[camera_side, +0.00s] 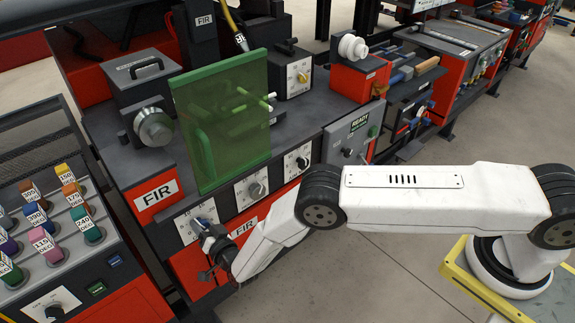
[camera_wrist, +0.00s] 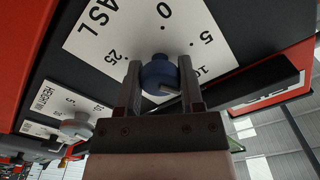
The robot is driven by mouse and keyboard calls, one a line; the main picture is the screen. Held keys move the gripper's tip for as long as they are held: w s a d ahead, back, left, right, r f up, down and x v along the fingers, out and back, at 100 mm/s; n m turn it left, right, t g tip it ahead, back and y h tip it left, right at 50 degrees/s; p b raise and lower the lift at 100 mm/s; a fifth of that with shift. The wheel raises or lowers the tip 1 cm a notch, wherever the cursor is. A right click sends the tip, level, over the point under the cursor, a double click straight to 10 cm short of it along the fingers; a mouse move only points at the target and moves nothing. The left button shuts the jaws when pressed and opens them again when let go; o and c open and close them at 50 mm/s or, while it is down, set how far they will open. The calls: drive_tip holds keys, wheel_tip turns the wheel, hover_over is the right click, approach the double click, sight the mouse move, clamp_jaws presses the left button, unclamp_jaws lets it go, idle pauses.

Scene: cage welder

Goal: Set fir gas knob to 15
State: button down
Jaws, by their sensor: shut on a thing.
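The gas knob (camera_wrist: 159,73) is a round blue-grey knob on a white dial plate (camera_wrist: 100,35) in the wrist view. The plate is lettered "AS L", partly cut off, with 0, 5, 10 and 25 visible; the 15 and 20 marks are hidden. My gripper (camera_wrist: 160,80) is shut on the knob, one finger on each side. A light mark shows on the knob's lower right, but I cannot tell the exact setting. In the side view my gripper (camera_side: 214,246) is at the leftmost dial plate (camera_side: 204,213) on the FIR front, covering most of the knob.
Two more dials, the middle one (camera_side: 251,188) and the right one (camera_side: 297,161), sit along the same front. A green screen (camera_side: 222,120) stands above them. A rack of coloured knobs (camera_side: 42,240) is at left. Another dial (camera_wrist: 76,125) shows in the wrist view.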

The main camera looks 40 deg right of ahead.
drive_tip(key=m, duration=0.5)
drive_tip(key=shift+r+m, duration=0.1)
drive_tip(key=shift+m, duration=0.2)
drive_tip(key=m, duration=0.4)
drive_tip(key=shift+m, duration=0.4)
drive_tip(key=shift+c, duration=1.1)
unclamp_jaws()
drive_tip(key=s, duration=0.7)
drive_tip(key=shift+s, duration=0.4)
